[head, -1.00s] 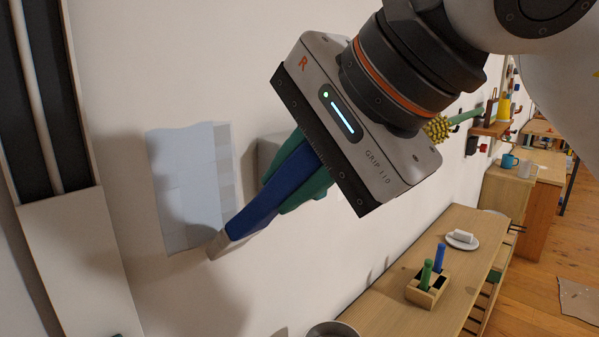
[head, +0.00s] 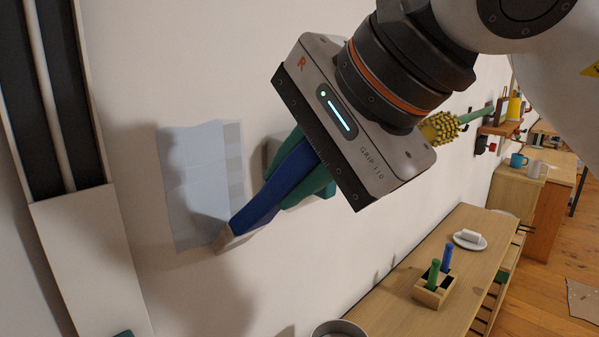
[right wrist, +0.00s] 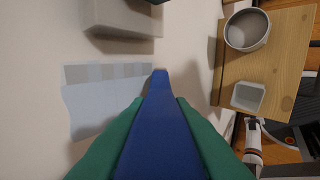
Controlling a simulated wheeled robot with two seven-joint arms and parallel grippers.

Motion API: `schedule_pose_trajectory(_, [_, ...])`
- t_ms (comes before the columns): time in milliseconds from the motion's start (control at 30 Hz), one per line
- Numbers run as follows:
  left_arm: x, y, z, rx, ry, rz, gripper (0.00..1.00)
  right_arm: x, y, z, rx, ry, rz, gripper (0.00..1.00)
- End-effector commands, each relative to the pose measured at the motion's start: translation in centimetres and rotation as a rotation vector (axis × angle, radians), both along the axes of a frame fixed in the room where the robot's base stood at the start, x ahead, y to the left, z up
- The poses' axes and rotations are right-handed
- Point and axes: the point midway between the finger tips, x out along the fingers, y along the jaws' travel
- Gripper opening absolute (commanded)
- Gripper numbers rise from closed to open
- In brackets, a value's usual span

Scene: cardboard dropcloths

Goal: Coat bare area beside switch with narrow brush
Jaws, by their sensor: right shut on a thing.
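My right gripper (head: 300,175) has green fingers shut on a narrow brush with a blue handle (head: 262,200). The brush points down and left, its pale tip (head: 224,238) at the lower right edge of a light blue-grey painted patch (head: 190,205) on the wall. Whether the tip touches is unclear. A strip of grey squares (head: 235,160) runs along the patch's right side. The grey switch box (head: 272,150) is mostly hidden behind the gripper. In the right wrist view the brush (right wrist: 158,130) ends beside the strip (right wrist: 105,73), with the switch box (right wrist: 122,18) above.
A wooden bench (head: 395,315) below at right bears a metal pot (head: 337,329), a wooden holder (head: 433,293) with green and blue handles, and a plate (head: 470,241) with a white block. A tall panel with a dark channel (head: 60,110) stands left. The wall below the patch is clear.

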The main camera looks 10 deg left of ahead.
Motion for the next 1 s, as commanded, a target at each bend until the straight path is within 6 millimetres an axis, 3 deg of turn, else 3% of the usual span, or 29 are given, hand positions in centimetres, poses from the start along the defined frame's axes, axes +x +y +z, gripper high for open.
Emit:
schedule_pose_trajectory(400, [0.2,-0.4,5.2,-0.004,0.005,-0.001,0.36,-0.1,0.0,6.9,0.011,-0.006,0.0,0.0])
schedule_pose_trajectory(667, [0.1,-0.3,6.2,-0.002,0.007,0.0,0.36,-0.1,0.0,8.2,0.011,-0.006,0.0,0.0])
schedule_pose_trajectory(1000, [0.1,0.0,10.4,0.002,0.005,0.001,0.36,-0.1,-0.1,13.3,0.012,-0.007,0.0,0.0])
